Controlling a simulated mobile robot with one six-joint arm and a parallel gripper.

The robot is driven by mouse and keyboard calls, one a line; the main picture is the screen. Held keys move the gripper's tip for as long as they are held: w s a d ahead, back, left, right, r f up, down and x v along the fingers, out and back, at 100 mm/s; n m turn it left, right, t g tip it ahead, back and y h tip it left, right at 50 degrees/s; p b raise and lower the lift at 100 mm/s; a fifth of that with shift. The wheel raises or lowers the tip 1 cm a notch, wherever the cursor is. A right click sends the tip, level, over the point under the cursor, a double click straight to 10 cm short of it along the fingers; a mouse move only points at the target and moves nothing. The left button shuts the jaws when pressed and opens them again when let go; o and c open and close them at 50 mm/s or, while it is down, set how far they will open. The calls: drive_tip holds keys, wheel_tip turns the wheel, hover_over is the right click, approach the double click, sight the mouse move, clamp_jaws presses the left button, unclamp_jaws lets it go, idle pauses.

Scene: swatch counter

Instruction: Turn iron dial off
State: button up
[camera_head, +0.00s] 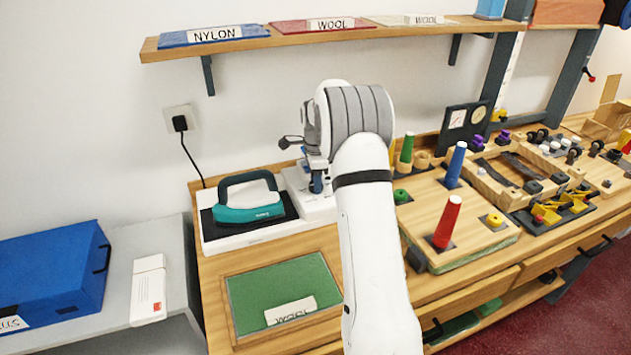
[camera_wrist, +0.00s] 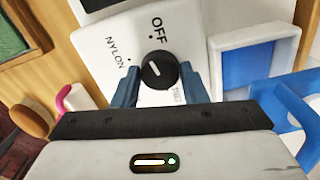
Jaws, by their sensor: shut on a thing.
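The black round dial (camera_wrist: 163,81) sits on the white control panel (camera_wrist: 95,35) of the iron station in the wrist view. "OFF" is printed above it and "NYLON" to its upper left; a lower label is mostly hidden. A short slanted white mark shows on the dial; I cannot tell which label it points at. My gripper (camera_wrist: 159,74) has its blue fingers closed on both sides of the dial. In the head view, my gripper (camera_head: 317,182) reaches down at the panel, and my arm hides the dial. The teal iron (camera_head: 250,213) rests on its stand (camera_head: 222,240) to the left.
A green wool swatch (camera_head: 262,297) lies in front of the iron stand. To the right is a wooden board (camera_head: 420,212) with coloured pegs. A shelf (camera_head: 300,38) with swatches hangs above. A blue box (camera_head: 50,275) stands at the far left.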

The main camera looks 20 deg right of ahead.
drive_tip(key=shift+m, duration=1.1)
drive_tip(key=o, duration=1)
drive_tip(key=shift+r, duration=0.1)
wheel_tip(320, 180, up, 8)
drive_tip(key=shift+f+b, duration=0.15)
drive_tip(key=shift+b, duration=0.3)
